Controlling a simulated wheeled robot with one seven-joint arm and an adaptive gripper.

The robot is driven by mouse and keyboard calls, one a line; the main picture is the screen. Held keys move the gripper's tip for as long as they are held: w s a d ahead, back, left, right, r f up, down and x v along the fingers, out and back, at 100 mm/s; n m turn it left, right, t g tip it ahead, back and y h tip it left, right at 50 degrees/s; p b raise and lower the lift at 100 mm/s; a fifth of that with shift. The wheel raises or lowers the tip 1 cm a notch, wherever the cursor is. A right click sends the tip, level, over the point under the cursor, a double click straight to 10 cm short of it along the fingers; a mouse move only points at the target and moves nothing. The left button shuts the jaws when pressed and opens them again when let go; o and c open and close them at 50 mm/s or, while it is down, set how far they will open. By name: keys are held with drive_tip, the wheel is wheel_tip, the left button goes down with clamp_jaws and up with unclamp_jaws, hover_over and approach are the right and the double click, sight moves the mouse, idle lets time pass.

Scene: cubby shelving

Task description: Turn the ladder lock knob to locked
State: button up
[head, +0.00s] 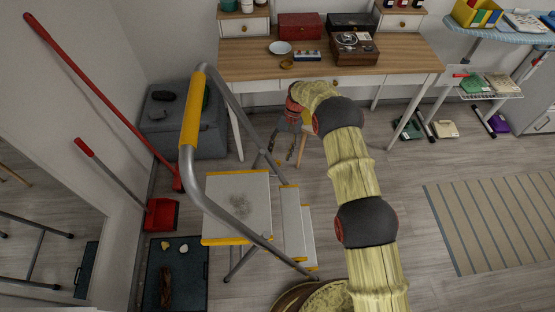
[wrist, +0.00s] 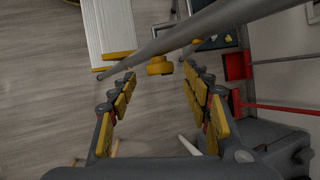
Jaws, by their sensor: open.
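The step ladder (head: 235,205) stands left of centre in the head view, with a grey tube rail and a yellow grip (head: 191,110). In the wrist view a yellow knob (wrist: 160,66) sits by the grey tube (wrist: 185,35); it looks like the lock knob. My gripper (head: 289,150) is behind the ladder's rail in the head view, pointing down. In the wrist view my gripper (wrist: 160,76) is open, with the knob framed between its fingertips. I cannot tell whether they touch it. The knob is not clear in the head view, and its lock setting is unreadable.
A wooden desk (head: 410,62) with boxes stands behind the ladder. A grey ottoman (head: 205,140) is at the back left. A red broom (head: 100,85) and red dustpan (head: 161,214) lean at left. A dark tray (head: 200,270) lies on the floor. Floor right of my arm is clear around a striped rug (head: 490,215).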

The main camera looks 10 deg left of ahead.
drive_tip(key=v, duration=0.7)
drive_tip(key=shift+d+r, duration=0.15)
drive_tip(key=shift+r, duration=0.15)
drive_tip(key=shift+w, duration=0.15)
